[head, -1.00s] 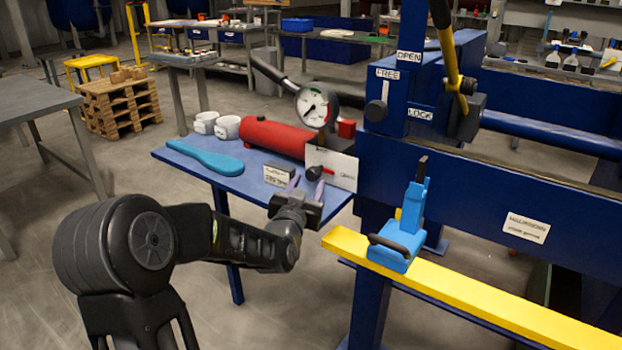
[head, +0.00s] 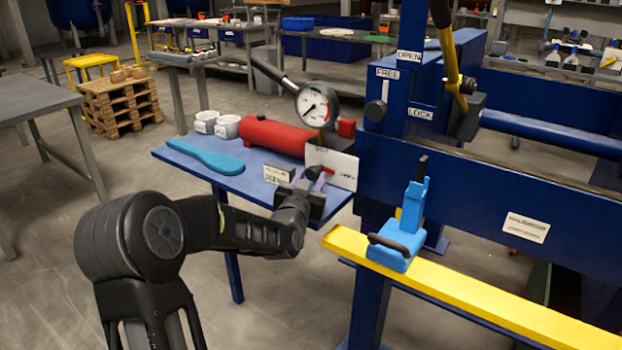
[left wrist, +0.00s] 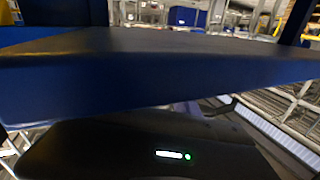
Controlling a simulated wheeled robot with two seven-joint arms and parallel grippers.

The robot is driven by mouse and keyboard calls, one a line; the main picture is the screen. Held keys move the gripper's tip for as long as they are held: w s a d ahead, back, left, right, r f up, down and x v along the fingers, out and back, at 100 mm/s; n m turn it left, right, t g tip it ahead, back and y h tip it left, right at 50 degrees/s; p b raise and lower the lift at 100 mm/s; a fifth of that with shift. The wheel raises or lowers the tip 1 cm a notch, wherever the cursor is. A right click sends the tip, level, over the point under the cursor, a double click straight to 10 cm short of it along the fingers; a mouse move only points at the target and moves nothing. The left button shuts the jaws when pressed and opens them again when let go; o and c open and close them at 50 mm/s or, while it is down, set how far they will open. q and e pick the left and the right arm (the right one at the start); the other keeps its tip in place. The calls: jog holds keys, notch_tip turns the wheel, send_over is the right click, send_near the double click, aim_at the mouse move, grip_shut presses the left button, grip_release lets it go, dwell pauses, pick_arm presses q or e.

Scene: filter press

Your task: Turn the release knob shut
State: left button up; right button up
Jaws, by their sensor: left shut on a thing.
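The release knob (head: 313,173) is a small dark knob with a red pointer. It sits in front of a white plate (head: 344,168) beside the red cylinder (head: 275,136) on the blue side table. The lettering on the plate is too small to read surely. My left gripper (head: 311,180) is at the knob from the near side, its fingers shut on it. The fingers and wrist hide part of the knob. In the left wrist view, the dark gripper body with a green light shows below the blue table edge (left wrist: 160,75); the knob is hidden there. My right gripper is not in view.
A pressure gauge (head: 316,105) with a black-handled lever stands behind the knob. A small label card (head: 277,174), a light-blue paddle (head: 205,157) and two white cups lie left on the table. The blue press frame (head: 470,190) and yellow bar (head: 450,292) bound the right.

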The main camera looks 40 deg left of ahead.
pick_arm(q)
grip_shut()
